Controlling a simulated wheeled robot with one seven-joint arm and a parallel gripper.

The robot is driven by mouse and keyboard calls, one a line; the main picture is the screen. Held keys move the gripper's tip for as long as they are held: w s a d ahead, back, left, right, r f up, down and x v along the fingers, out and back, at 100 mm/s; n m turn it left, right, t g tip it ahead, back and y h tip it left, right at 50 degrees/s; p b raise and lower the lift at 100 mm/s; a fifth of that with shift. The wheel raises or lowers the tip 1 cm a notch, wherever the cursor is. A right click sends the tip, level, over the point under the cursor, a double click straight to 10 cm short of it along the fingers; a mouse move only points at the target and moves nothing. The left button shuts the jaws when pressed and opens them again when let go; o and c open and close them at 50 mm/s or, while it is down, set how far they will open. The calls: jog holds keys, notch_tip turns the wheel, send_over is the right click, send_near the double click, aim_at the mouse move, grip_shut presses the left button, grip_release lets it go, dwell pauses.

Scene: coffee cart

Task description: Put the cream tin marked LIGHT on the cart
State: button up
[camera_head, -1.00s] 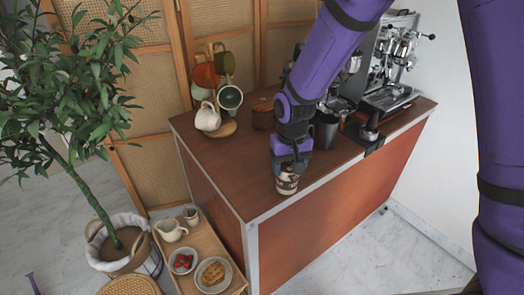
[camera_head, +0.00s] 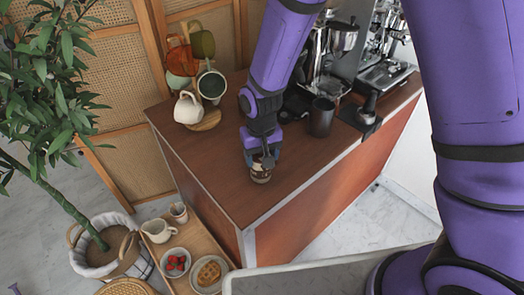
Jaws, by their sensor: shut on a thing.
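A small brown and cream tin (camera_head: 260,176) is in my gripper (camera_head: 261,162), over the front part of the brown cart top (camera_head: 235,190). My gripper points down and is shut on the tin's upper part. The marking on the tin is too small to read. I cannot tell whether its base touches the cart top.
A cream jug (camera_head: 188,108) and stacked mugs (camera_head: 212,84) stand at the cart's back left. A dark canister (camera_head: 321,118) and an espresso machine (camera_head: 380,65) are to the right. A low wooden stand (camera_head: 205,240) with dishes is below left.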

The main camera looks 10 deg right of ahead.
jog(key=shift+f, duration=0.1)
jog(key=o, duration=1.4)
notch_tip(320, 180, up, 12)
jog(key=shift+r, duration=0.15)
